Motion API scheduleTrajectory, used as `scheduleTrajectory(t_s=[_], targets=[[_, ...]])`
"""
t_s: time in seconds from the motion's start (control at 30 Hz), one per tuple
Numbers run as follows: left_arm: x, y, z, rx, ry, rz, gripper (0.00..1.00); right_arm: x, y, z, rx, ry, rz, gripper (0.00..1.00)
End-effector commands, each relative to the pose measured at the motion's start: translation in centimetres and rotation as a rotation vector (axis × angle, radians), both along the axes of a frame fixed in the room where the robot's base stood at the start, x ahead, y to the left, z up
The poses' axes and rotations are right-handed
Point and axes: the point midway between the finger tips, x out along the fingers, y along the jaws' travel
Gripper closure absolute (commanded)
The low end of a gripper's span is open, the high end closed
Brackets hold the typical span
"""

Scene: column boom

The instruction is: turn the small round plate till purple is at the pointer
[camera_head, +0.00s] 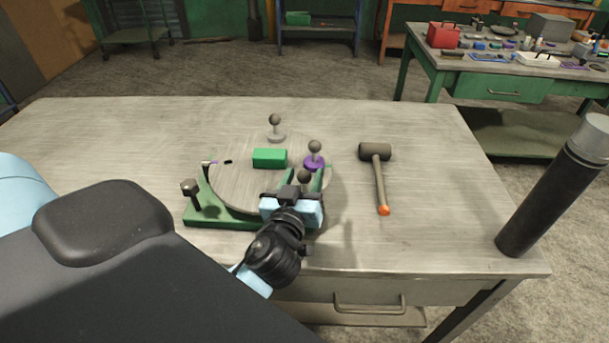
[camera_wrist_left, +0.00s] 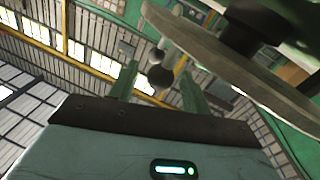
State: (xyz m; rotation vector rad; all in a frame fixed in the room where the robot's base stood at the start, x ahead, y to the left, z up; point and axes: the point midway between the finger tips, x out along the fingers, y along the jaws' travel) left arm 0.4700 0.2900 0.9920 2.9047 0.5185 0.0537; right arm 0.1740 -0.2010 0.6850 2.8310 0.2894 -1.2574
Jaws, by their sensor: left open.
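The round plate (camera_head: 232,188) is a grey-brown disc on a green base (camera_head: 228,220) on the workbench. A knob on a purple foot (camera_head: 314,160) stands at its right side, and a knob on a grey foot (camera_head: 275,132) at its far edge. A third dark knob (camera_head: 304,177) is at the near right. My left gripper (camera_head: 303,184) is open at this near knob; in the left wrist view a dark ball (camera_wrist_left: 160,77) shows between its fingers. Contact cannot be told. A dark post (camera_head: 191,190) rises from the base's left corner; I cannot tell whether it is the pointer. My right gripper is out of view.
A green block (camera_head: 269,158) sits at the plate's middle. A mallet (camera_head: 378,175) lies to the right. A dark cylinder (camera_head: 545,200) stands at the bench's right edge. The bench's far left is clear. A second bench (camera_head: 480,70) holds small items behind.

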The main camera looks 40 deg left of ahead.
Motion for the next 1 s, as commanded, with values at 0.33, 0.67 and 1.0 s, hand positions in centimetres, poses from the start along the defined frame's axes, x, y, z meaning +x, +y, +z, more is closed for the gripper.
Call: scheduleTrajectory(t_s=[0.33, 0.67, 1.0], targets=[[-4.9, -1.8, -0.6, -0.002, 0.009, 0.000, 0.52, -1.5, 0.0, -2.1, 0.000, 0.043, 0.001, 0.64], [-6.3, -2.3, -0.1, 0.001, 0.003, 0.002, 0.52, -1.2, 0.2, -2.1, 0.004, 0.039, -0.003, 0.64], [-6.3, -2.3, -0.1, 0.001, 0.003, 0.001, 0.52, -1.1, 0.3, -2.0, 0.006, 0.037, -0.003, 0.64]])
